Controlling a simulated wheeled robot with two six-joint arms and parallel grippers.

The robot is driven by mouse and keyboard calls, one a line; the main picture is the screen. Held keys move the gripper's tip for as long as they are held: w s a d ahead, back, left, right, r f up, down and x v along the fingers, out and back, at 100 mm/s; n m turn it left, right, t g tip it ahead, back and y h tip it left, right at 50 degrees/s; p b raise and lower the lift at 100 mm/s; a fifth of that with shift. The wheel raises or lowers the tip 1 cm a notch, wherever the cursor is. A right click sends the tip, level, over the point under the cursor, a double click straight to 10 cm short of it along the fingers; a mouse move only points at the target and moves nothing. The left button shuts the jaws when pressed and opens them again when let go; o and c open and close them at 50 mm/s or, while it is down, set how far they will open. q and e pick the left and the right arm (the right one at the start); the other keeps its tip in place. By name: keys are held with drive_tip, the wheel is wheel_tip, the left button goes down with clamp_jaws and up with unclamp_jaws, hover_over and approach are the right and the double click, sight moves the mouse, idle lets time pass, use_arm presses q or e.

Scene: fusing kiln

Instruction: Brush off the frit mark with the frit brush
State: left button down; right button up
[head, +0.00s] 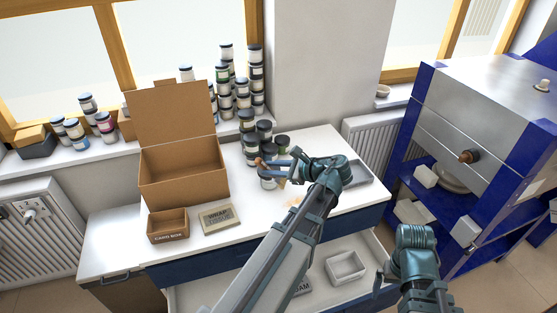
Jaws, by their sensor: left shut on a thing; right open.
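My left gripper (276,166) is above the white worktop (337,150), shut on the frit brush (260,162). The brush's brown handle end shows at the left of the jaws; the rest is mostly hidden by the gripper and too small to make out. The frit mark (294,200) looks like a faint orange patch on the worktop, just below the gripper in the picture and partly covered by my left arm. My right gripper (381,281) is open and empty at lower right, in front of the open drawer.
Several jars (264,130) stand close behind the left gripper. An open cardboard box (183,172), a small card box (168,226) and a wrap box (221,218) are at left. A grey tray (362,174) lies at right. The open drawer holds a white container (345,267). A blue kiln (470,110) stands at right.

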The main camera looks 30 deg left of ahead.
wheel_tip(320, 180, down, 5)
drive_tip(key=b, duration=0.5)
idle(0.4)
